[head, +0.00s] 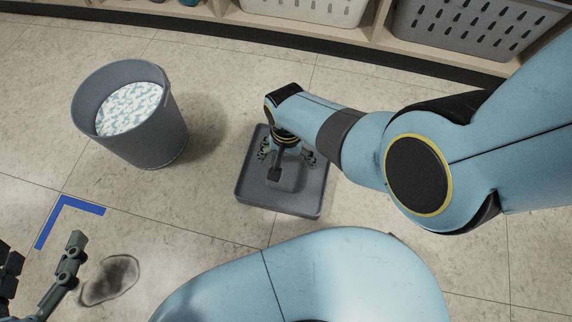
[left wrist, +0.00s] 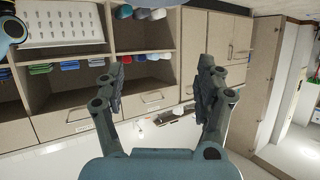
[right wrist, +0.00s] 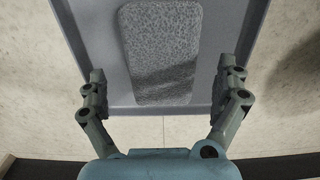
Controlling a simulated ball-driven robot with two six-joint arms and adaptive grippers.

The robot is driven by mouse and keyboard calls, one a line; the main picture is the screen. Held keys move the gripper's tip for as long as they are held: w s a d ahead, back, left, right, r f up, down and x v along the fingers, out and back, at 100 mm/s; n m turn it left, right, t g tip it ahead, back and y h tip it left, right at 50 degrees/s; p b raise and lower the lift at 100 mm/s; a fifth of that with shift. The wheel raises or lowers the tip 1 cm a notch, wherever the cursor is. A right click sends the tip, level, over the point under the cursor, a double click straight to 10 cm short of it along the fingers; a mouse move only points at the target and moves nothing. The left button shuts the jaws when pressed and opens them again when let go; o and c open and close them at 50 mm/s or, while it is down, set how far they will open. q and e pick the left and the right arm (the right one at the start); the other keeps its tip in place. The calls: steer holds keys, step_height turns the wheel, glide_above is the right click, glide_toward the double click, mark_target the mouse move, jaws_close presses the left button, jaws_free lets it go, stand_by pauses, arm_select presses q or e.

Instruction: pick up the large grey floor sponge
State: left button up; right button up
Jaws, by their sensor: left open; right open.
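The large grey sponge (right wrist: 162,50), speckled and rounded at the corners, lies flat in a shallow grey tray (head: 252,190) on the floor. In the head view the sponge (head: 293,181) is partly hidden by my right gripper (head: 286,158). That gripper points down over the tray, open and empty. In the right wrist view its fingertips (right wrist: 165,80) are apart on either side of the sponge's near end, with wide gaps and no contact visible. My left gripper (left wrist: 162,75) is open and empty; in the head view it (head: 40,258) is at the lower left.
A grey bucket (head: 150,140) with white-and-blue contents stands left of the tray. A blue corner mark (head: 70,210) and a dark stain (head: 110,280) are on the floor. Shelving with white (head: 305,8) and grey (head: 470,28) baskets lines the back. Floor between bucket and tray is clear.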

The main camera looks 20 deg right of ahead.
mark_target(286, 162)
steer(key=shift+a+f+b, duration=0.1)
steer(key=shift+f+b, duration=0.55)
steer(key=shift+f, duration=0.15)
steer(key=shift+f+b, duration=0.8)
steer(key=shift+f, duration=0.05)
arm_select(q)
steer(key=w+d+r+m+t+h, duration=0.1)
steer(key=w+r+t, duration=0.3)
steer(key=r, duration=0.6)
steer(key=w+d+r+m+t+h, duration=0.1)
steer(key=w+r+t, duration=0.3)
steer(key=r, duration=0.6)
steer(key=shift+w+t+h, duration=0.3)
steer(key=shift+t+h, duration=0.3)
steer(key=shift+t, duration=0.1)
arm_select(e)
steer(key=c, duration=0.9)
arm_select(q)
steer(key=shift+d, duration=0.1)
arm_select(e)
steer(key=shift+c, duration=0.3)
